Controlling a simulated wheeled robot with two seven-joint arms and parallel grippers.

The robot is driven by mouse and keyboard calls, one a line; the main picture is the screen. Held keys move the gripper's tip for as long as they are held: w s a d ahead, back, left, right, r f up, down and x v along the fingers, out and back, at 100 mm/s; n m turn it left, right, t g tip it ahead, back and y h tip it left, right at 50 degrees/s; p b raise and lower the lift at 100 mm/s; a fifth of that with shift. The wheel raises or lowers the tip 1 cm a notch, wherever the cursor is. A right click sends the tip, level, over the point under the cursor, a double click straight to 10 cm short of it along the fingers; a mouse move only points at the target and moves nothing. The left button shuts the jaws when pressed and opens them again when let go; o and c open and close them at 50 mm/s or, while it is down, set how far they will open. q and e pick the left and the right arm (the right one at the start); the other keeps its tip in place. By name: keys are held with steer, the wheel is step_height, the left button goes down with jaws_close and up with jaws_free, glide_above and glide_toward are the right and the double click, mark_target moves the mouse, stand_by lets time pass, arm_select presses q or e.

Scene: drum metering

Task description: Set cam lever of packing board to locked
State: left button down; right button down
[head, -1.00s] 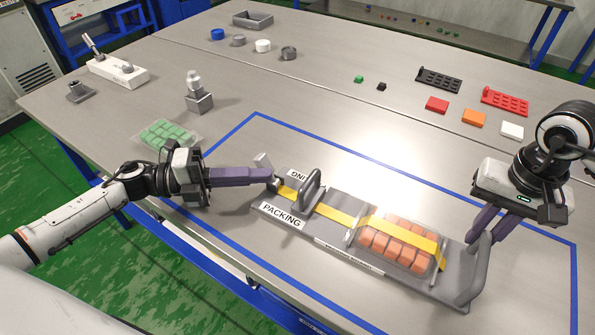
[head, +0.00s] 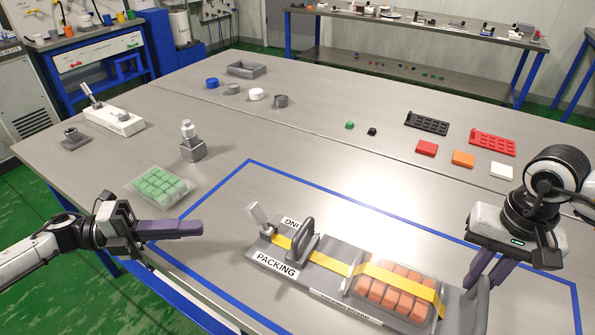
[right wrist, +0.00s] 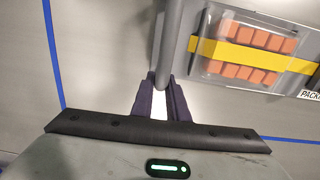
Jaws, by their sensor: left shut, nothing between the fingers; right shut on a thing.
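The grey packing board (head: 330,265) lies inside the blue outline, with "PACKING" labels and a yellow strap (head: 326,262) along it. Its cam lever (head: 258,215) is at the board's left end, tilted up and toward the left. The strap crosses a clear tray of orange-red blocks (head: 392,293). My left gripper (head: 201,228) is shut and empty, left of the cam lever and clear of it. My right gripper (head: 484,282) is shut on the grey end handle (head: 482,306) at the board's right end. The right wrist view shows the handle bar (right wrist: 167,45) between the fingers (right wrist: 161,100).
A tray of green blocks (head: 163,186) lies behind my left gripper. A grey block with a white-topped post (head: 192,150) stands beyond it. A grey upright loop (head: 301,241) rises from the board beside the lever. The table middle behind the board is clear.

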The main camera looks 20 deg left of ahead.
steer(key=c, duration=1.6)
jaws_free()
steer(key=shift+c, duration=0.2)
steer(key=shift+r, duration=0.15)
